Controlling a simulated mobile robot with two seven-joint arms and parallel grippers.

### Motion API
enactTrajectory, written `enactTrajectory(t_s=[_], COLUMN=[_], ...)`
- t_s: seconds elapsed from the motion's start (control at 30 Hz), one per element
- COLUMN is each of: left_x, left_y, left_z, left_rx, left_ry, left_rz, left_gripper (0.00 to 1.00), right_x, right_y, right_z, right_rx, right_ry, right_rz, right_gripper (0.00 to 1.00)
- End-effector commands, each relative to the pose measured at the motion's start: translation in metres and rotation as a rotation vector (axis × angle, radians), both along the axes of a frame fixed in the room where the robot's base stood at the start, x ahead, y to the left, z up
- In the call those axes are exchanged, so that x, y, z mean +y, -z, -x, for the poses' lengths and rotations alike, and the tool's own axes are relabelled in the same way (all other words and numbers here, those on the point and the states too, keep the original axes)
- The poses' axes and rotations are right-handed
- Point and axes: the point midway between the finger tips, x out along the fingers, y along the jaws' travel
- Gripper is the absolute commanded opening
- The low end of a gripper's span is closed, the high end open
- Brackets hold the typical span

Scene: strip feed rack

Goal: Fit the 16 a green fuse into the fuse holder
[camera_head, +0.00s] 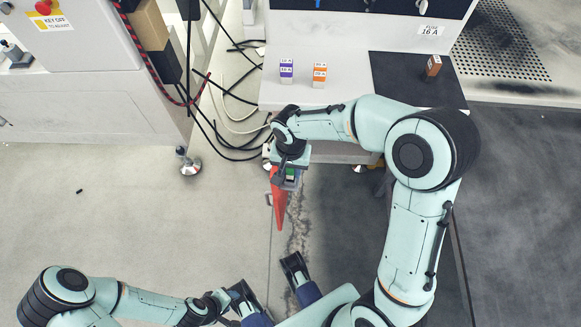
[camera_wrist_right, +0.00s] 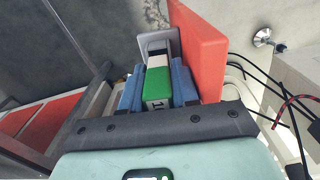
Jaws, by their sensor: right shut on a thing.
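My right gripper (camera_head: 289,174) is shut on the green fuse (camera_head: 290,173), in front of the bench. In the right wrist view the fuse (camera_wrist_right: 158,88) has a green end with a partly hidden label and a white band, between my blue fingers. A grey squared part with a dark inside (camera_wrist_right: 160,44), perhaps the fuse holder, lies just past the fuse's far end. I cannot tell whether they touch. A red panel (camera_wrist_right: 196,50) stands right beside it; it also shows below my right gripper in the head view (camera_head: 280,200). My left gripper is low in the head view, its jaw state unclear.
A purple-labelled block (camera_head: 286,70) and an orange-labelled block (camera_head: 319,75) stand on the white bench top. A brown block (camera_head: 432,66) sits on a dark mat at right, below a 16 A label (camera_head: 430,30). Black cables (camera_head: 225,110) hang at left.

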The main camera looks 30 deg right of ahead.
Motion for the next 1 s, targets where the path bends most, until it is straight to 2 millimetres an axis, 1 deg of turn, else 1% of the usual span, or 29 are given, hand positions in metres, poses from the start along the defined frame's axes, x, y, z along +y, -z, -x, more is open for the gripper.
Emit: enactTrajectory(t_s=[0.53,1.0], left_x=[0.0,0.0], left_y=[0.0,0.009], left_z=[0.0,0.0], left_rx=[0.0,0.002], left_ry=[0.0,0.0], left_rz=[0.0,0.0], left_gripper=[0.43,0.43], right_x=[0.0,0.0], right_y=[0.001,0.012], right_z=[0.0,0.0], right_rx=[0.0,0.001], right_ry=[0.0,-0.001], right_rz=[0.0,0.001], right_gripper=[0.0,0.0])
